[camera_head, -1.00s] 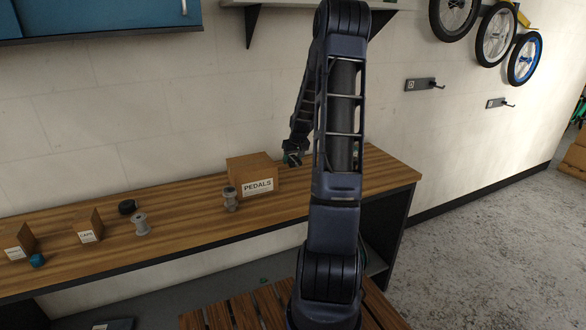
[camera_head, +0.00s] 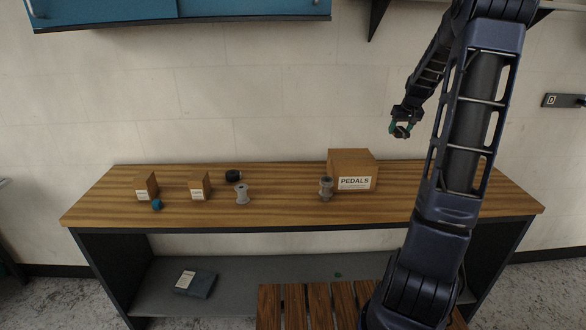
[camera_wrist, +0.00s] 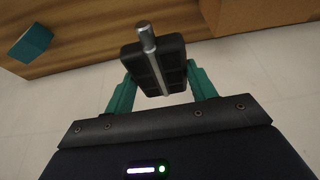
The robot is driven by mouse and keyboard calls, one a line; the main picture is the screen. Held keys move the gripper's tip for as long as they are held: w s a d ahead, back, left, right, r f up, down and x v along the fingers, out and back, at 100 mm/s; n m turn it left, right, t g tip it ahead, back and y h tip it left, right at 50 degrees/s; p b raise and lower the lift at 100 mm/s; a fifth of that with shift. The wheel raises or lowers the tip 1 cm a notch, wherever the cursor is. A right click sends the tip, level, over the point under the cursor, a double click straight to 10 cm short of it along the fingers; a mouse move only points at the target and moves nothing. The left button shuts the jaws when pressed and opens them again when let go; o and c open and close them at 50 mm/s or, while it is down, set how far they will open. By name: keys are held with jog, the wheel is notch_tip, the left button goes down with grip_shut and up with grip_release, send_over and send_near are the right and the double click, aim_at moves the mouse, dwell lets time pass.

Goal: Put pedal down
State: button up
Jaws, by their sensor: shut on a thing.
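My gripper (camera_head: 400,130) is raised in front of the wall, above the right part of the workbench (camera_head: 270,212). In the wrist view the green fingers of my gripper (camera_wrist: 158,85) are shut on a black pedal (camera_wrist: 172,60). The pedal's silver axle (camera_wrist: 146,38) points away from the gripper. The pedal is small and dark in the head view. A cardboard box labelled PEDALS (camera_head: 365,164) stands on the bench, below and left of my gripper. Its inside is hidden.
A grey spool-like part (camera_head: 326,189) stands in front of the PEDALS box. Another grey spool-like part (camera_head: 242,194), a black round item (camera_head: 233,175), two small boxes (camera_head: 199,182) and a blue item (camera_head: 157,205) are farther left.

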jog(key=w+a+n+y, duration=0.1)
jog(key=w+a, duration=0.1)
jog(key=a, duration=0.4)
jog(key=w+a+n, duration=0.1)
jog(key=w+a, duration=0.2)
jog(key=a, duration=0.4)
jog(key=n+g+y, duration=0.1)
jog(key=n+y, duration=0.1)
jog(key=n, duration=0.5)
send_over(264, 176)
jog(key=s+d, duration=0.1)
notch_tip(264, 176, down, 20)
jog(key=shift+s+f, duration=0.1)
jog(key=shift+s, duration=0.05)
jog(key=shift+f, duration=0.1)
jog(key=o, duration=1.1)
jog(key=shift+c, duration=0.2)
